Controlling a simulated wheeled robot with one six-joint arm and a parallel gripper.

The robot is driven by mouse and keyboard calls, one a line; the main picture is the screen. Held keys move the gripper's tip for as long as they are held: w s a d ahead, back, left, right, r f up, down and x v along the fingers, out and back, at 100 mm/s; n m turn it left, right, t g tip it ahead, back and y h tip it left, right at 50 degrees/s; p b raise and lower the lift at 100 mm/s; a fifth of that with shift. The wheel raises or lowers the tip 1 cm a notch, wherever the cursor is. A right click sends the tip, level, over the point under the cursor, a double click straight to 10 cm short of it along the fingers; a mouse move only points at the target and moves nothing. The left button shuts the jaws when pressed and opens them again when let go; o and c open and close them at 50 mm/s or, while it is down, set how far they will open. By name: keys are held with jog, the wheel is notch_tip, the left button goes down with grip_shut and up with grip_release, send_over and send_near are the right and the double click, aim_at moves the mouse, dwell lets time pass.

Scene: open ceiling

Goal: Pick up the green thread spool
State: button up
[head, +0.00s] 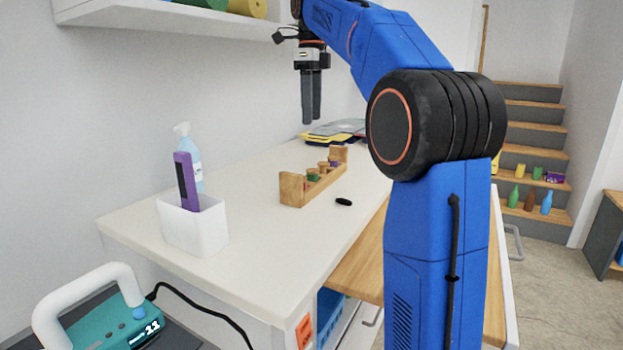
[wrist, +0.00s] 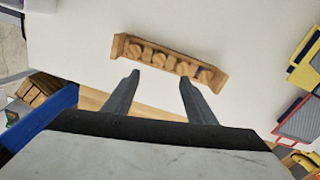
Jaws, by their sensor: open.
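A wooden rack (head: 294,190) on the white worktop holds several thread spools with wooden tops. The green thread spool (head: 313,176) stands near the rack's near end in the head view, with its lower part hidden by the rack. In the wrist view the rack (wrist: 120,46) lies above the fingertips, and its spools show mostly as round wooden tops, so I cannot tell which is green. My gripper (head: 312,121) hangs fingers down above the worktop, clear of the rack. In the wrist view its fingers (wrist: 158,77) are apart with nothing between them.
A white bin (head: 192,228) with a purple item and a spray bottle (head: 190,150) stand left of the rack. A small black object (head: 344,202) lies right of it. Flat yellow and grey items (head: 335,131) lie at the back. A shelf (head: 160,18) overhangs the wall.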

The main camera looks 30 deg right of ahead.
aim_at(312, 170)
notch_tip(312, 170, down, 15)
jog(key=shift+s, duration=0.15)
dwell(0.5)
jog(key=c, duration=1.1)
